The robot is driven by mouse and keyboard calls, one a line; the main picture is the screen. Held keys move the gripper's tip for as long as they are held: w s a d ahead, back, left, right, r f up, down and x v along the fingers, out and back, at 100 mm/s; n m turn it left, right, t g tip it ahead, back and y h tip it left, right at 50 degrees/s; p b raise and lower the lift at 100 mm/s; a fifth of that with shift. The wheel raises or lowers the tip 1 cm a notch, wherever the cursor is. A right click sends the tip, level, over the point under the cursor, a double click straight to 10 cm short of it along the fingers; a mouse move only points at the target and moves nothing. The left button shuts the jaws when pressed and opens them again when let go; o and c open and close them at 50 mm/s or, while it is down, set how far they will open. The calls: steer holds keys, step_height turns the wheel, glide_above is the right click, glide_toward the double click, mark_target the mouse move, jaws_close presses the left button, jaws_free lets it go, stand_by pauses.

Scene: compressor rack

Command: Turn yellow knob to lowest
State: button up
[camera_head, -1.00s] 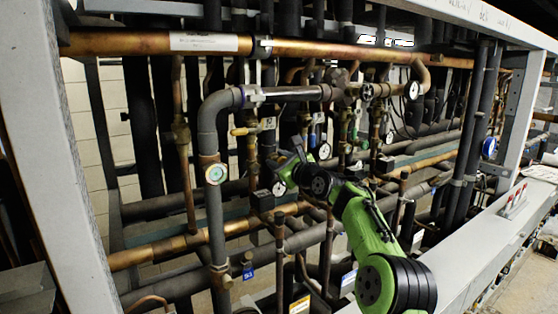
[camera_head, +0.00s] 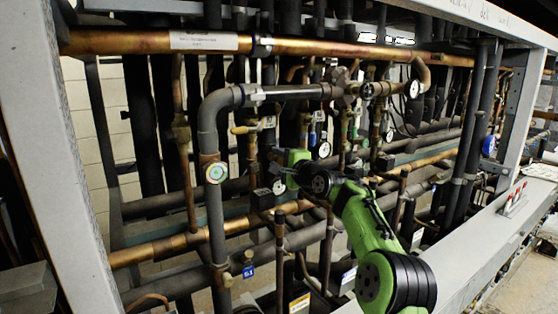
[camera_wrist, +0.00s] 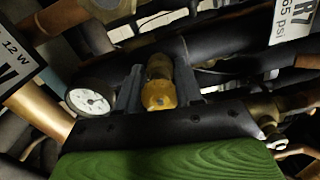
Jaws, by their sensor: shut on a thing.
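The yellow knob (camera_wrist: 159,96) shows in the middle of the wrist view, end-on, with a dull brass-coloured part behind it. My gripper (camera_wrist: 158,82) has one dark finger on each side of the knob and is shut on it. In the head view my gripper (camera_head: 275,172) is among the pipes at the centre, small and dark, and the held knob cannot be made out there. A yellow handle (camera_head: 242,130) shows up and left of my gripper in the head view, apart from it.
A white round gauge (camera_wrist: 90,102) sits close to the left finger in the wrist view. A copper pipe (camera_head: 140,43) crosses the top of the rack.

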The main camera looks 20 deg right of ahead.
steer(key=n, duration=0.3)
steer(key=shift+n, duration=0.3)
steer(key=n, duration=0.4)
steer(key=shift+n+b, duration=0.3)
steer(key=n, duration=0.4)
steer(key=shift+f+n, duration=0.1)
steer(key=shift+n, duration=0.2)
steer(key=n, duration=0.4)
steer(key=shift+b, duration=0.3)
steer(key=n, duration=0.7)
steer(key=shift+f+n+b, duration=0.1)
steer(key=shift+n+b, duration=0.2)
steer(key=shift+n, duration=0.1)
steer(key=n, duration=0.5)
steer(key=shift+d+n, duration=0.1)
steer(key=shift+n, duration=0.3)
